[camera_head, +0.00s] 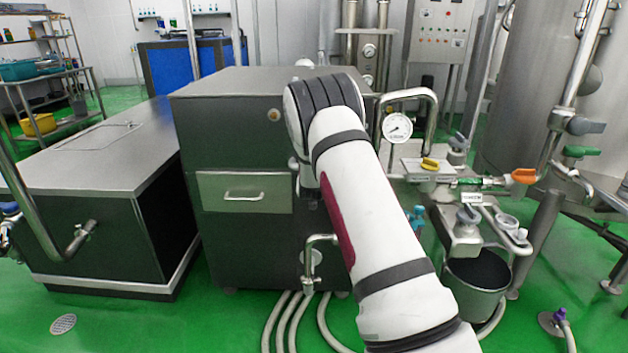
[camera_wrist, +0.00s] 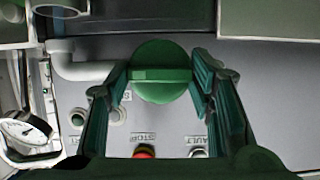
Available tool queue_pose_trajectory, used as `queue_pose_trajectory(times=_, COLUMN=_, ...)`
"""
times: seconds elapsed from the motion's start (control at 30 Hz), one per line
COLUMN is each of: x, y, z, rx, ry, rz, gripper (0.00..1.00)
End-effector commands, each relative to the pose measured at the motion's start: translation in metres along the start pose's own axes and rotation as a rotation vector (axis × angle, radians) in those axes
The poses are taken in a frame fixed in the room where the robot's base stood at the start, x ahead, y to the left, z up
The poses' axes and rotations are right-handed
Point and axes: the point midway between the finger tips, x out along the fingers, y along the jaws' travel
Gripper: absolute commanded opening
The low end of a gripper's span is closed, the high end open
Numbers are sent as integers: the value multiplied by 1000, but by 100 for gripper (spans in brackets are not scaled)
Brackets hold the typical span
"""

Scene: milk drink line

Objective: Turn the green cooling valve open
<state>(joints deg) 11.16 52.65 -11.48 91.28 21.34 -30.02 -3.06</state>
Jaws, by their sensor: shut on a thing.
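The green valve knob (camera_wrist: 162,58) shows in the wrist view as a round green disc with a raised bar across it, on a grey panel. The bar lies about level in the picture. My gripper (camera_wrist: 160,80) has its two dark green fingers on either side of the knob, shut on it. In the head view my white arm hides the gripper and the knob.
In the wrist view a red STOP button (camera_wrist: 145,152) and a FAULT lamp (camera_wrist: 198,153) sit below the knob, and a gauge (camera_wrist: 24,130) is at left. In the head view, pipework with an orange handle (camera_head: 523,176) stands right of my arm.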

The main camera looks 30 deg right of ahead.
Motion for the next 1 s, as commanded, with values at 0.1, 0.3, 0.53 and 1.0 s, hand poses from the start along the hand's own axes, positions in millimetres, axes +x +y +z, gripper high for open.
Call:
queue_pose_trajectory(times=0.1, x=1, y=-2, z=-2, rx=-21, ry=4, rz=7, gripper=21)
queue_pose_trajectory(times=0.3, x=1, y=-1, z=-2, rx=-32, ry=4, rz=12, gripper=21)
queue_pose_trajectory(times=0.53, x=1, y=0, z=-1, rx=-33, ry=4, rz=12, gripper=21)
queue_pose_trajectory(times=1.0, x=0, y=0, z=0, rx=-31, ry=1, rz=12, gripper=68)
